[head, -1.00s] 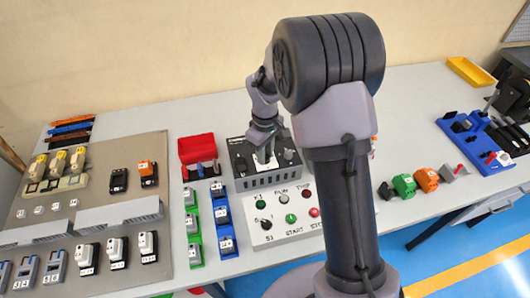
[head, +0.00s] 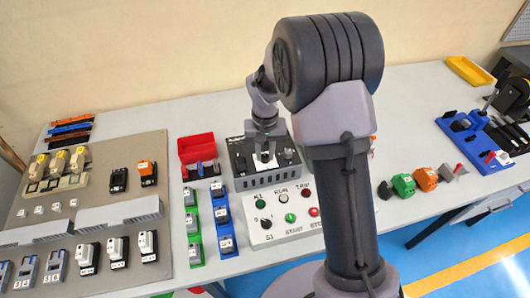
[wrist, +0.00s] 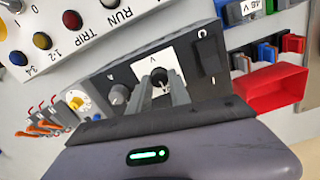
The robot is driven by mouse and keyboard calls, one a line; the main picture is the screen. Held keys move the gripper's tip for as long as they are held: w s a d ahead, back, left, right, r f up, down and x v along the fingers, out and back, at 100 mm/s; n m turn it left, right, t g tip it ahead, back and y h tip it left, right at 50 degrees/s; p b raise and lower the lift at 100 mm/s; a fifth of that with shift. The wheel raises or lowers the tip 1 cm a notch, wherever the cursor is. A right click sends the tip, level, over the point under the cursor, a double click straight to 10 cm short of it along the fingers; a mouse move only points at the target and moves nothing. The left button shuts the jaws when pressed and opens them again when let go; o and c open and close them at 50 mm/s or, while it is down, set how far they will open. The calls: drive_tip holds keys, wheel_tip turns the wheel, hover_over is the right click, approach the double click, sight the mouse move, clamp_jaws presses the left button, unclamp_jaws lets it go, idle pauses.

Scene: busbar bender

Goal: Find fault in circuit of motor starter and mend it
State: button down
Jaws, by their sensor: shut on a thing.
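My gripper (head: 265,152) is over a black instrument box (head: 243,182) near the middle of the bench. In the wrist view its two fingers (wrist: 161,82) are shut on a dark knob (wrist: 159,75) on a white square plate marked V. A second knob (wrist: 118,95) is beside it, clear of the fingers. The control panel (head: 275,233) in front of the box has K1, RUN and TRIP lamps, an S1 selector, and green and red buttons. The brown circuit board (head: 120,272) at left carries relays, breakers and grey ducts. I cannot tell any fault from here.
A red bin (head: 195,147) is left of the box. Green (head: 193,229) and blue (head: 223,228) racks hold parts in front of it. Green and orange blocks (head: 426,179), a blue fixture (head: 485,145) and a yellow tray (head: 470,71) are at right. The bench's back middle is clear.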

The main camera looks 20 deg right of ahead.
sight(265, 156)
drive_tip(key=shift+m, duration=0.5)
drive_tip(key=c, duration=1.2)
unclamp_jaws()
wheel_tip(265, 156, up, 18)
drive_tip(key=p, duration=0.6)
drive_tip(key=shift+f, duration=0.25)
